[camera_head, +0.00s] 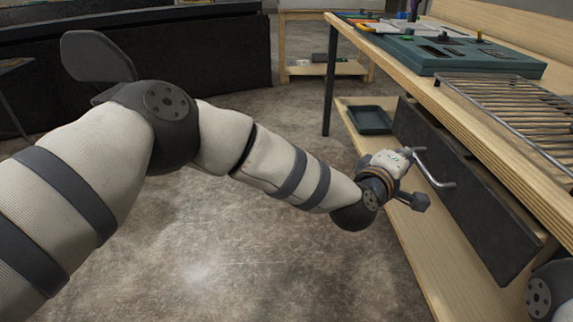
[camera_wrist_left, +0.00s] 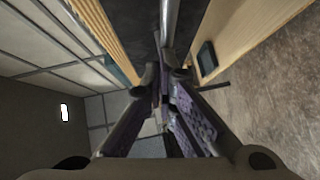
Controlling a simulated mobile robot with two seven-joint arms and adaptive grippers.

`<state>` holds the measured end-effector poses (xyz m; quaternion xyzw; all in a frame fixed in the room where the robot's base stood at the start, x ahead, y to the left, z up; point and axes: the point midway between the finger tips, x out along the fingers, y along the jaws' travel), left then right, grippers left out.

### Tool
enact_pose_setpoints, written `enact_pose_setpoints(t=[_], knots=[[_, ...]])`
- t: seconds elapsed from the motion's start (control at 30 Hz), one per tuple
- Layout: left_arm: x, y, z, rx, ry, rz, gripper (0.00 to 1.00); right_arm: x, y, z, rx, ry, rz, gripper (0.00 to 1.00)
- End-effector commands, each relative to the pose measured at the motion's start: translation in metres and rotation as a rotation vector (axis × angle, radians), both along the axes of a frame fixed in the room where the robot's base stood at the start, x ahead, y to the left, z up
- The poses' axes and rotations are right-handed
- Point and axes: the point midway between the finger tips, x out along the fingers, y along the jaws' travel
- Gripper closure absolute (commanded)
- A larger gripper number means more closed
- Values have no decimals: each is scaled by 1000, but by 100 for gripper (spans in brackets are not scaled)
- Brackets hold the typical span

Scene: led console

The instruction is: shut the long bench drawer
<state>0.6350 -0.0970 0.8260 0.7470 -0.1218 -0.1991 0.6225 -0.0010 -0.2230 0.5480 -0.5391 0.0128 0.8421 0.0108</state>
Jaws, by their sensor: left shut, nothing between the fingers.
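The long bench drawer (camera_head: 462,190) has a dark front and sits under the wooden bench top on the right. Its front stands out from the bench, with a pale wooden edge showing at the near end, so it looks partly open. A silver bar handle (camera_head: 434,172) is on the front. My left gripper (camera_head: 412,199) is beside the handle, in front of the drawer. It is shut and empty. In the left wrist view, the closed fingers (camera_wrist_left: 162,82) point towards the handle bar (camera_wrist_left: 170,20) and overlap its end; I cannot tell whether they touch. My right gripper is out of view.
The bench top (camera_head: 455,95) carries a green console (camera_head: 455,55) and a wire rack (camera_head: 515,110). A lower wooden shelf (camera_head: 420,255) holds a dark tray (camera_head: 370,120). The floor (camera_head: 240,250) left of the bench is open.

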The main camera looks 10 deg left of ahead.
Motion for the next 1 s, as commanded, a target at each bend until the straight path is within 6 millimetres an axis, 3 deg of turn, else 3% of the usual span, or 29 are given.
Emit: enact_pose_setpoints(t=[0.2,0.4,1.0], knots=[[9,-31,-5,-1,4,-1,100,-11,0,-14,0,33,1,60],[15,-47,-2,-1,1,-2,100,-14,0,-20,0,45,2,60],[17,-54,3,-2,-3,-2,100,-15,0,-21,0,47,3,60]])
